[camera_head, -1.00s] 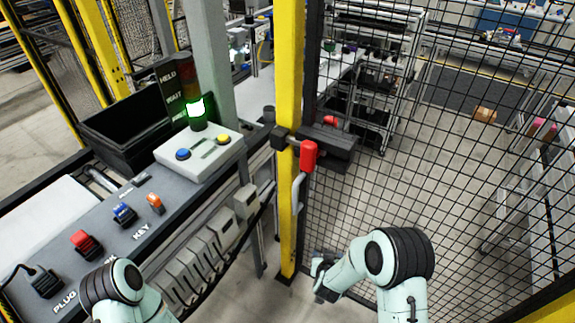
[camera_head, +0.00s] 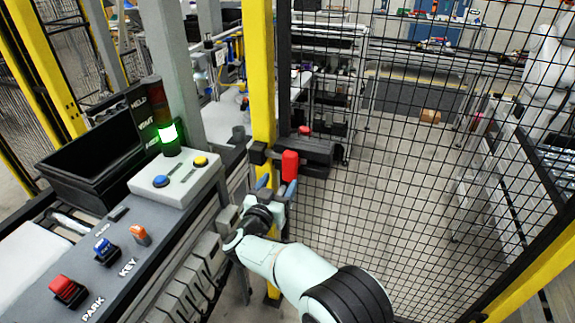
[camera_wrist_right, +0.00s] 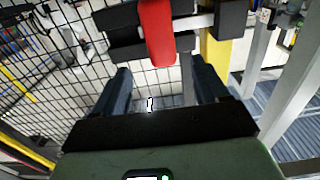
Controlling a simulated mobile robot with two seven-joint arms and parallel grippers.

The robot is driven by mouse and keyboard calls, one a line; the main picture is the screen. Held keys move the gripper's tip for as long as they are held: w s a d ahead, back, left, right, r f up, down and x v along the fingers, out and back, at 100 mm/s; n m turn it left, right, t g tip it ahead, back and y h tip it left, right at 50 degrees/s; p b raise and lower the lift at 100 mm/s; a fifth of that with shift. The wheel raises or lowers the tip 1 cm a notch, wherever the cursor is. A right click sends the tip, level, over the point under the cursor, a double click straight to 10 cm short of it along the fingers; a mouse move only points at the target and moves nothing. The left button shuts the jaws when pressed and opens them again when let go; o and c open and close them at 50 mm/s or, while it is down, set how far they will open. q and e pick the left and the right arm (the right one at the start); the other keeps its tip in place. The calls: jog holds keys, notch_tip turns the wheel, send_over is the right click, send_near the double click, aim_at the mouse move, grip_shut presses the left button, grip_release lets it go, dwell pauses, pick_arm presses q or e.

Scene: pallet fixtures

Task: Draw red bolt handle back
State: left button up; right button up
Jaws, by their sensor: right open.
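The red bolt handle (camera_head: 290,165) hangs down from the black latch (camera_head: 318,152) on the mesh gate, beside the yellow post (camera_head: 262,100). My right gripper (camera_head: 277,187) is just below the handle, its fingers pointing up at it. In the right wrist view the red handle (camera_wrist_right: 157,38) stands ahead of the open fingers (camera_wrist_right: 163,82), roughly between them in the picture. I see no contact, and nothing is held. My left gripper is out of view.
A control console (camera_head: 120,262) with switches and a box (camera_head: 175,182) with blue and yellow buttons stands at the left. A stack light (camera_head: 168,132) glows green. A black bin (camera_head: 95,160) sits behind. The mesh gate (camera_head: 400,180) fills the right.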

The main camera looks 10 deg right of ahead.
aim_at(288, 166)
jog(key=p+x, duration=0.2)
jog(key=x, duration=0.6)
jog(key=shift+w+d, duration=0.2)
jog(key=shift+w, duration=0.15)
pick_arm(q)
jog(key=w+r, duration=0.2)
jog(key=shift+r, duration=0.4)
pick_arm(e)
grip_shut()
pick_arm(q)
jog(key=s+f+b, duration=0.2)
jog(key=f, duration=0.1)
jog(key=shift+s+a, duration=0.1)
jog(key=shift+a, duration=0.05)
pick_arm(e)
jog(key=s+d, duration=0.1)
jog(key=d, duration=0.1)
jog(key=s+d, duration=0.2)
jog(key=shift+d, duration=0.1)
